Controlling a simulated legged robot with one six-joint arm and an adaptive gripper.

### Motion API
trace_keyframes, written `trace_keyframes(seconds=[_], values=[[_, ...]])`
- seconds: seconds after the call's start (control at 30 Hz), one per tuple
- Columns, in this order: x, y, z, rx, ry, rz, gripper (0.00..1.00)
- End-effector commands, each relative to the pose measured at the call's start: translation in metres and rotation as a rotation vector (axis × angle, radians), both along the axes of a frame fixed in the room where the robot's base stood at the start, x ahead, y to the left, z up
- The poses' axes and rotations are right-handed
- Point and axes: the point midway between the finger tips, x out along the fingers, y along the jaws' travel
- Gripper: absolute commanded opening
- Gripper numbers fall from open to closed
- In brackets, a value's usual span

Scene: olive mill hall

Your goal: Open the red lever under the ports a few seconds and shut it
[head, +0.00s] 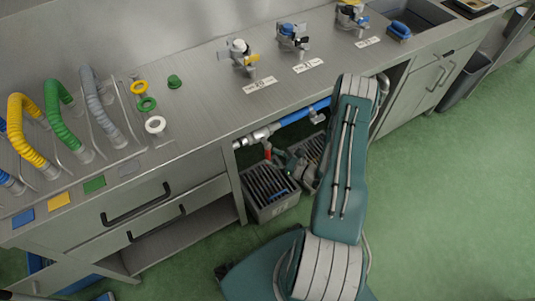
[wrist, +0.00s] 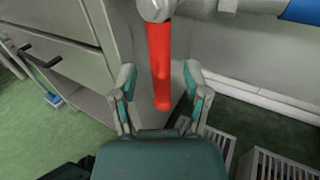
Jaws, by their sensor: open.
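The red lever (wrist: 160,65) hangs straight down from a grey valve body (wrist: 156,9) on the pipe in the wrist view. In the head view the lever (head: 267,151) shows small under the counter's front edge, below the silver pipe fitting. My gripper (wrist: 161,82) is open, with one finger on each side of the lever as seen from the wrist. Gaps show between the lever and both fingers; I cannot tell how deep it sits between them. In the head view my gripper (head: 284,161) is beside the lever, partly hidden by my arm.
A blue pipe (head: 303,112) runs under the counter (head: 205,85). Dark slotted crates (head: 268,190) stand below on the green floor. A cabinet side panel (wrist: 122,35) is close left of the lever. Coloured rings (head: 147,104) and bench taps (head: 240,55) are on top.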

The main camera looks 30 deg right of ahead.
Motion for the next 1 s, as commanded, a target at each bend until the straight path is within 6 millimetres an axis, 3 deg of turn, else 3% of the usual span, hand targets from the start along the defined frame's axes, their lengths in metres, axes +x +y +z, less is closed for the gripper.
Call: trace_keyframes(seconds=[0.2,0.5,0.57,0.63,0.67,1.0], values=[[0.019,0.011,0.0,-0.001,-0.001,0.001,0.61],[0.021,0.012,0.0,0.0,0.0,0.0,0.61],[0.021,0.012,0.0,0.0,0.0,0.0,0.38],[0.021,0.012,0.0,0.0,0.0,0.0,0.07],[0.021,0.012,0.0,0.0,0.0,-0.001,0.0],[0.022,0.007,0.0,-0.012,-0.001,-0.003,0.0]])
